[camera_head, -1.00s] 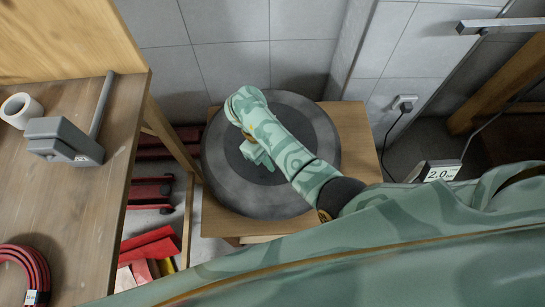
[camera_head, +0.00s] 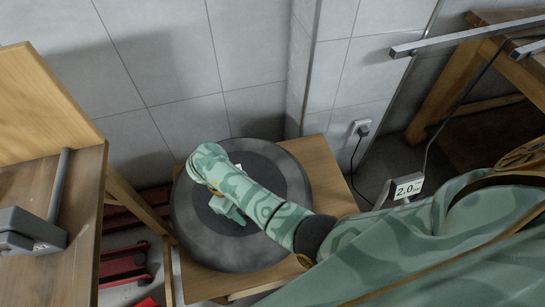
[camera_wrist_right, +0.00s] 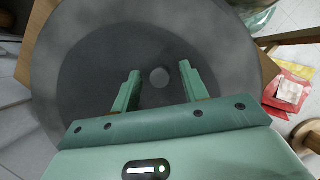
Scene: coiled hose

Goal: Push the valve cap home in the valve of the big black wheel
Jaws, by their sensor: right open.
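The big black wheel (camera_head: 190,235) lies flat on a low wooden stand in the head view. It also fills much of the right wrist view (camera_wrist_right: 230,60). A small round grey piece (camera_wrist_right: 159,78) shows near the middle of the wheel in the wrist view; I cannot tell whether it is the valve cap or the valve, or how deep it sits. My right gripper (camera_head: 236,217) is over the wheel's middle. Its two fingers are apart, one on each side of the round piece in the wrist view, with nothing between them seen gripped. My left gripper is not in view.
A wooden bench (camera_head: 75,210) with a grey tool (camera_head: 28,232) stands at the left. The wooden stand (camera_head: 325,170) shows right of the wheel. A tiled wall (camera_head: 170,60) is close behind. A small box reading 2.0 (camera_head: 408,188) and a wall socket (camera_head: 361,127) are at the right.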

